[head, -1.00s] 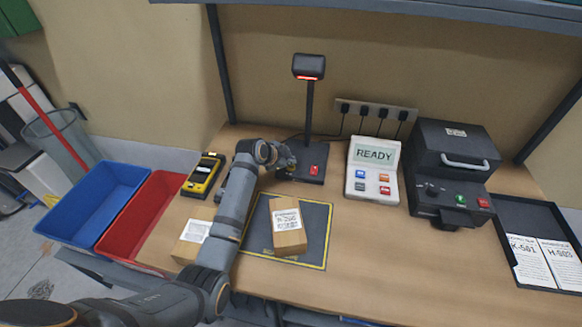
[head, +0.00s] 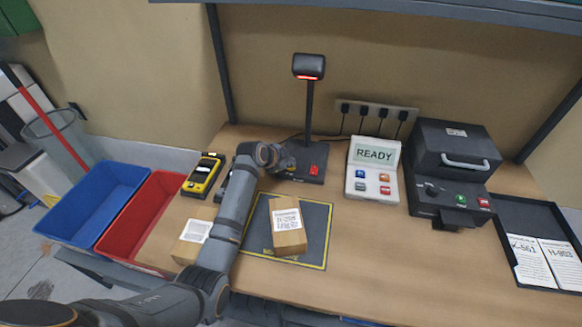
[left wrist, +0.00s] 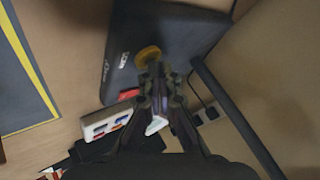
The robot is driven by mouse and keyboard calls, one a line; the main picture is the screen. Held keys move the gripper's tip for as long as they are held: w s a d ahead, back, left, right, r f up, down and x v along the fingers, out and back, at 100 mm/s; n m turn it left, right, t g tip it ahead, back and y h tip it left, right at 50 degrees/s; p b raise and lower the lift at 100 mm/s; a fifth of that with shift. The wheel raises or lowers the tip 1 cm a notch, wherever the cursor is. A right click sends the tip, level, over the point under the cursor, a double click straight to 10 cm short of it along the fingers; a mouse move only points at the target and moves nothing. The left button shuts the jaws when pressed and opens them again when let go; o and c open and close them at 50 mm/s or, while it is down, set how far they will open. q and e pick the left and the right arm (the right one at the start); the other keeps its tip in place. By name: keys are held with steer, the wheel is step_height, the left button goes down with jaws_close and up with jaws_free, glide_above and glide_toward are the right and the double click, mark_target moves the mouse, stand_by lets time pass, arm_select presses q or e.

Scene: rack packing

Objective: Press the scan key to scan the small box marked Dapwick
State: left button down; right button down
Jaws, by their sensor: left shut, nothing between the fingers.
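A small brown box (head: 290,241) with a white label lies on the dark yellow-edged mat (head: 318,252); its print is too small for me to read a name. Behind the mat, the scanner stand has a dark base (head: 300,176) with a red key (head: 314,170) and a lit red head (head: 309,68). My left gripper (head: 289,162) is shut and empty, just left of the red key over the base. In the left wrist view its fingers (left wrist: 160,100) are over the base (left wrist: 165,40), with the red key (left wrist: 128,95) partly hidden. My right gripper is not in view.
A white console (head: 373,170) reading READY stands right of the scanner, with a dark machine (head: 455,150) beyond it. A second labelled box (head: 190,240) sits partly behind my left arm. A yellow handheld device (head: 203,175) and red and blue bins (head: 105,205) are at left.

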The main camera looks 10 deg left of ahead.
arm_select(q)
steer(key=shift+f, duration=0.35)
steer(key=shift+r, duration=0.1)
stand_by(0.4)
steer(key=shift+r+p, duration=0.75)
steer(key=shift+p, duration=0.05)
step_height(320, 180, up, 5)
steer(key=p, duration=0.5)
steer(key=shift+r, duration=0.1)
stand_by(0.4)
